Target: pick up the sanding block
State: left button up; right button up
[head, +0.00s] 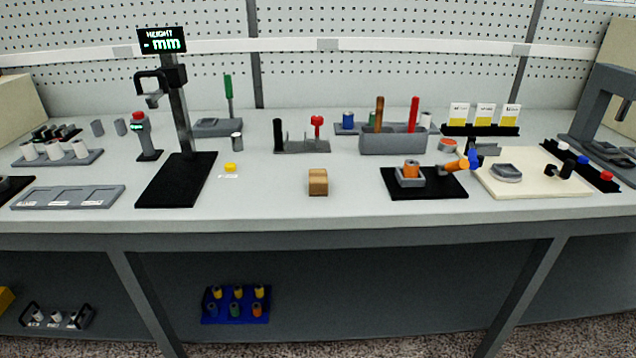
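A small brown block (318,183), which looks like the sanding block, sits near the front edge of the grey workbench (270,204), around the middle of the view. Its top is lighter tan and its front is darker brown. Nothing touches it and the bench around it is bare. Neither of my grippers shows in the head view.
A height gauge on a black base (176,180) stands left of the block, with a small yellow piece (230,168) between. On the right is a black fixture (440,187) with an orange part. Behind are a slotted rack (302,147) and a grey tool holder (393,142).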

aim_at(318, 182)
jog(key=z, duration=1.1)
jog(key=i, duration=0.65)
jog(key=u, duration=0.95)
